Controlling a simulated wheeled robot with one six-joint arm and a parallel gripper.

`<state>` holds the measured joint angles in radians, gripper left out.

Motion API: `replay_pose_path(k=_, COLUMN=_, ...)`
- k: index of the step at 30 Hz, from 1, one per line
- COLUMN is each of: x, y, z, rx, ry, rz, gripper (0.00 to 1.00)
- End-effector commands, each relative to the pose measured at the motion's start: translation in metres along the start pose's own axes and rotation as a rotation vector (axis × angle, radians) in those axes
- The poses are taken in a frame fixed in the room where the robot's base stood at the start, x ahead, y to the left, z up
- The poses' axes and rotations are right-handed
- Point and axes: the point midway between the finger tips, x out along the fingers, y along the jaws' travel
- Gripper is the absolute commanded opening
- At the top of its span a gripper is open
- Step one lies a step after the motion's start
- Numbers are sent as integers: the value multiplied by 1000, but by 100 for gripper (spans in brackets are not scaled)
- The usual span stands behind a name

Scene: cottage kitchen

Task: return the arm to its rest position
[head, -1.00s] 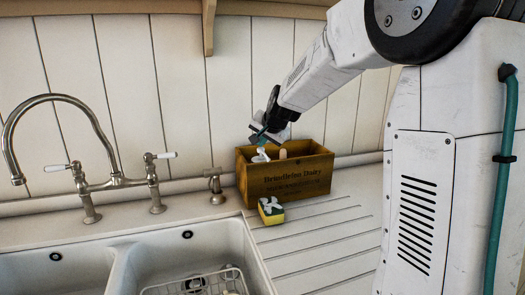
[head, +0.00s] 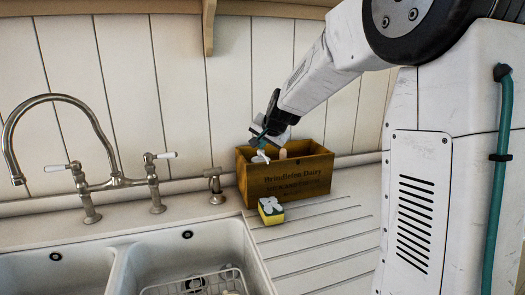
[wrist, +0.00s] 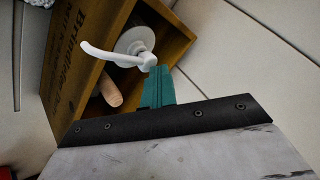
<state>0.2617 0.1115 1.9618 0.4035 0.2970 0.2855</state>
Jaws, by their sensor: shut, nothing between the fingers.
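My gripper (head: 262,138) is just above the left part of a wooden crate (head: 290,187) on the drainboard. Its teal fingers (wrist: 157,87) are shut with nothing between them. In the wrist view a white piece with a round head and a curved handle (wrist: 105,54) lies at the crate's opening, close beside the fingertips. I cannot tell whether they touch. The white piece also shows below my gripper in the head view (head: 260,157). A rounded wooden end (wrist: 110,92) shows inside the crate; the rest of the crate's inside is mostly hidden.
A white double sink (head: 75,272) with a wire rack (head: 195,284) is at the lower left. A tall bridge tap (head: 90,190) stands behind it. The ribbed drainboard (head: 320,235) is clear at right.

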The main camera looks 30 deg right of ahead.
Motion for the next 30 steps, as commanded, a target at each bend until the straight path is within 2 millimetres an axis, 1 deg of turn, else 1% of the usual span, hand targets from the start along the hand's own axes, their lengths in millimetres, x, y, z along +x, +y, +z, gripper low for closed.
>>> replay_pose_path(k=7, x=0, y=0, z=0, rx=0, ry=-2, rz=1, gripper=0)
replay_pose_path(k=14, x=-6, y=-4, z=-4, rx=-1, ry=0, rz=0, gripper=0)
replay_pose_path(k=23, x=-7, y=-5, z=-5, rx=0, ry=-1, rz=0, gripper=0)
replay_pose_path(k=30, x=-22, y=-17, z=-16, rx=-1, ry=1, rz=-2, gripper=0)
